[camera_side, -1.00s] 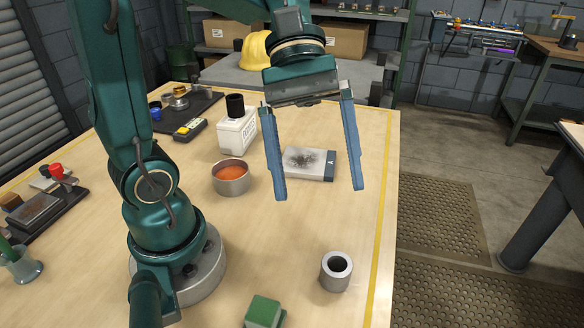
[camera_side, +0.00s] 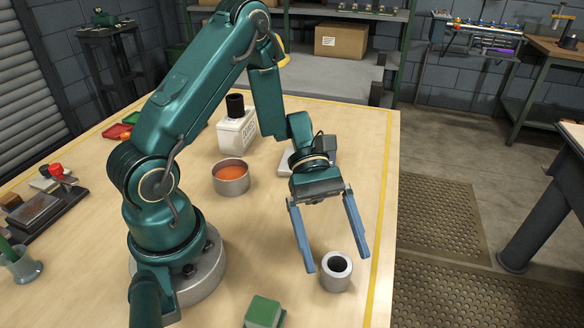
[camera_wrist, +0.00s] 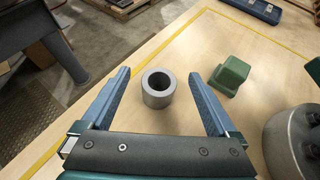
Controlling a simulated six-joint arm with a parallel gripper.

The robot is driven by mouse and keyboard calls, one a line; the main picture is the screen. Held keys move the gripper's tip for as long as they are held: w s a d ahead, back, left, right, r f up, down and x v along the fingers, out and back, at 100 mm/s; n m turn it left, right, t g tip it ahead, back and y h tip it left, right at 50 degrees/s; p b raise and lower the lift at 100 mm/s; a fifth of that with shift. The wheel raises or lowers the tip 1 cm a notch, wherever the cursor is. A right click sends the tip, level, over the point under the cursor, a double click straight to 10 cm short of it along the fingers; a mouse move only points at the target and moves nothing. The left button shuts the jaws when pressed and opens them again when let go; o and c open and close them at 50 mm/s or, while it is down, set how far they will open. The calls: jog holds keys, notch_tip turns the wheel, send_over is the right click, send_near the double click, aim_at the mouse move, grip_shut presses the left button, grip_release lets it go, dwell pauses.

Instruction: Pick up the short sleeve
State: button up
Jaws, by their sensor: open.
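The short sleeve (camera_side: 334,281) is a grey hollow cylinder standing upright on the wooden table, its bore facing up. In the wrist view the sleeve (camera_wrist: 158,97) shows between the two blue fingers, beyond the palm. My gripper (camera_side: 337,264) is open and empty, with its fingers pointing down. In the side view its fingertips look close to the sleeve, one at each side of its top. I cannot tell whether the fingertips are above the rim or beside it. The gripper (camera_wrist: 158,76) does not visibly touch the sleeve.
A green block (camera_side: 264,312) lies near the sleeve, and also shows in the wrist view (camera_wrist: 229,76). A metal bowl with orange contents (camera_side: 231,180) and a white bottle (camera_side: 236,133) stand farther back. A yellow line (camera_side: 386,180) runs along the table's right edge.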

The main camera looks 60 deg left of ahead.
aim_at(341, 275)
jog(key=shift+d+f, duration=0.2)
jog(key=shift+f, duration=0.5)
jog(key=shift+x, duration=2.4)
jog(key=shift+s, duration=0.1)
grip_shut()
jog(key=shift+r, duration=0.15)
